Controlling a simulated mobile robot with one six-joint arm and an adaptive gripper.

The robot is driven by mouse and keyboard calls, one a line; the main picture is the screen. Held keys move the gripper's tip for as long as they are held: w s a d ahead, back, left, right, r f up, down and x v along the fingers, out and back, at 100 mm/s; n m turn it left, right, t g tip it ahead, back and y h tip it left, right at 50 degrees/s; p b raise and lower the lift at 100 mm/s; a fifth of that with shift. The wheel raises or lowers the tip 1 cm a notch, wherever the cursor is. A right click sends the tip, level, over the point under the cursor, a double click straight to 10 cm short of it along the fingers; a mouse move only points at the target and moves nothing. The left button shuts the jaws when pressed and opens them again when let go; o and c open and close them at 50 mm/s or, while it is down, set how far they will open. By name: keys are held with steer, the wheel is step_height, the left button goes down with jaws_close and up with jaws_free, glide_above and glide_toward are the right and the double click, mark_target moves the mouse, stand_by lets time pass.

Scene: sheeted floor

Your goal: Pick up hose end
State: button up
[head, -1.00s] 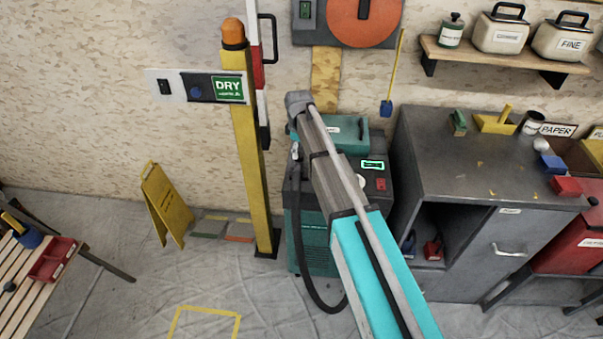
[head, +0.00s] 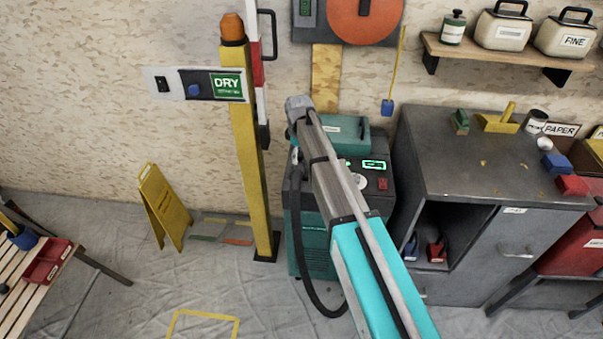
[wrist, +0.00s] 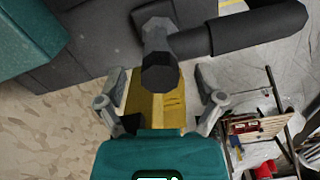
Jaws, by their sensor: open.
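The dark hose (head: 297,235) hangs at the left side of the teal and grey extractor (head: 313,245) in the head view. In the wrist view the hose (wrist: 262,30) comes in from the upper right to a grey fitting, and its dark round hose end (wrist: 160,75) points toward my camera. My gripper (wrist: 158,92) is open, with one finger to each side of the hose end. Neither finger visibly touches it; the depth between them is hard to judge. In the head view my arm hides most of the gripper.
A yellow post (head: 247,150) stands left of the extractor, and a yellow folding sign (head: 165,205) stands farther left. A grey cabinet (head: 480,160) is close on the right. A slatted bench (head: 25,280) with a red bin is at far left. Sheeted floor between is mostly clear.

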steer(key=shift+f+b, duration=0.85)
steer(key=shift+f, duration=0.3)
jaws_close()
